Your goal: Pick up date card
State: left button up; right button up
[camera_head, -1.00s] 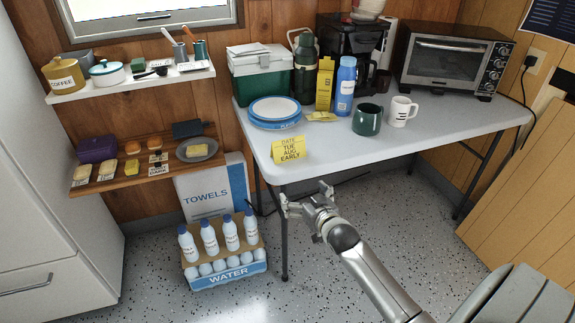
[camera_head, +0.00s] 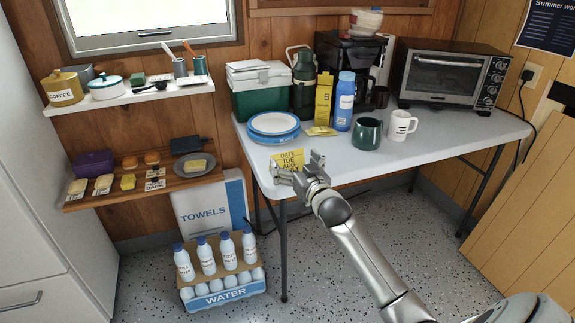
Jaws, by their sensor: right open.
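The date card (camera_head: 287,161) is a small yellow folded card with dark lettering, standing at the front left edge of the grey table (camera_head: 345,160). My right gripper (camera_head: 297,172) is open in front of the card, its fingers overlapping the card's lower and right parts in the head view. Some of the lettering is hidden behind the fingers. I cannot tell whether the fingers touch the card. My left gripper is not in view.
Behind the card stand blue-rimmed plates (camera_head: 273,125), a yellow carton (camera_head: 323,100), a blue bottle (camera_head: 345,101), a green mug (camera_head: 367,133) and a white mug (camera_head: 401,125). A water crate (camera_head: 224,288) stands on the floor. Table space right of the card is clear.

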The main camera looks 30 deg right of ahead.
aim_at(288, 155)
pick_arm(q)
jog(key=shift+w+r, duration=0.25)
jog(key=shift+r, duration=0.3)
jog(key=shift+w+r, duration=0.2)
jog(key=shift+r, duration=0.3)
pick_arm(e)
jog(key=shift+w+d+r, duration=0.1)
jog(key=shift+w+d, duration=0.05)
jog(key=shift+w, duration=0.9)
jog(key=shift+w+d, duration=0.1)
jog(key=shift+w, duration=0.95)
jog(key=shift+c, duration=0.4)
jog(key=c, duration=0.4)
jog(key=shift+c, duration=0.2)
